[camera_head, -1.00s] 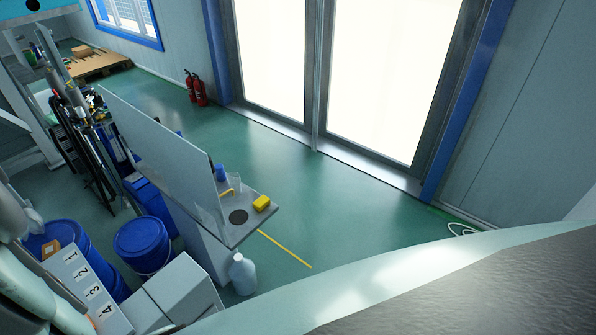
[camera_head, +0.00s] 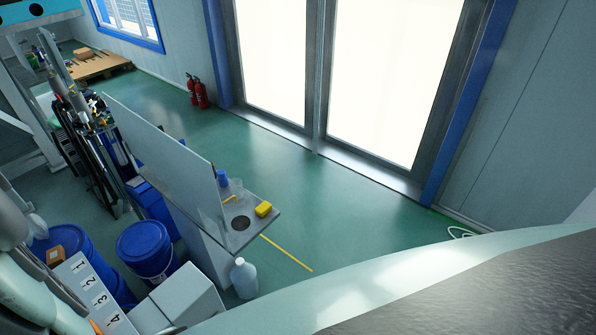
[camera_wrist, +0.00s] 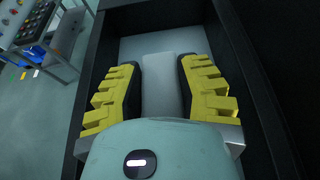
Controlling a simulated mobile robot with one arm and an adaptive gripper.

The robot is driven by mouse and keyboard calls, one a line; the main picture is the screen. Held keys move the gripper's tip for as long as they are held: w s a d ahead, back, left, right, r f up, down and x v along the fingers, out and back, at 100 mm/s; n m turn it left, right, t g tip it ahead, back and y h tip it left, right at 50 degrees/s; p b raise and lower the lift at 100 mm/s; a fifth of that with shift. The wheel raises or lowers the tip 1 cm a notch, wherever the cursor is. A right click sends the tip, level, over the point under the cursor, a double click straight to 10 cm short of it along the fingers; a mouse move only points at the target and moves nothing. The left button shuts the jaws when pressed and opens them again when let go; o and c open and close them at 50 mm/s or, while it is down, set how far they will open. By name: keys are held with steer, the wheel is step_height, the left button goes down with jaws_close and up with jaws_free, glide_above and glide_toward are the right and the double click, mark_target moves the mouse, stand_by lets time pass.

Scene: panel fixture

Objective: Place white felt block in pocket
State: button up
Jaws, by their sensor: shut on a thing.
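In the wrist view, my gripper (camera_wrist: 160,72) has two yellow ridged fingers with dark inner pads. It is shut on the white felt block (camera_wrist: 160,88), a pale upright-looking piece between the pads. Beyond the fingers is a dark-walled recess (camera_wrist: 101,50) with a pale grey floor. I cannot tell whether this recess is the pocket, or whether the block touches its floor. In the head view, my gripper and the block are not visible. A white panel with numbers 1 to 4 (camera_head: 88,285) shows at the lower left, partly hidden by my arm.
A shelf (camera_head: 262,221) carries a yellow block (camera_head: 264,209), a blue cup (camera_head: 223,179) and a dark disc (camera_head: 240,223). Blue drums (camera_head: 145,248), a white box (camera_head: 188,292) and a clear jug (camera_head: 244,279) stand near the numbered panel. Green floor (camera_head: 320,220) is open toward the doors.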

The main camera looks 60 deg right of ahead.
steer(key=shift+w+f, duration=0.1)
steer(key=shift+f, duration=0.95)
steer(key=shift+f, duration=0.1)
steer(key=o, duration=1)
steer(key=shift+c, duration=0.2)
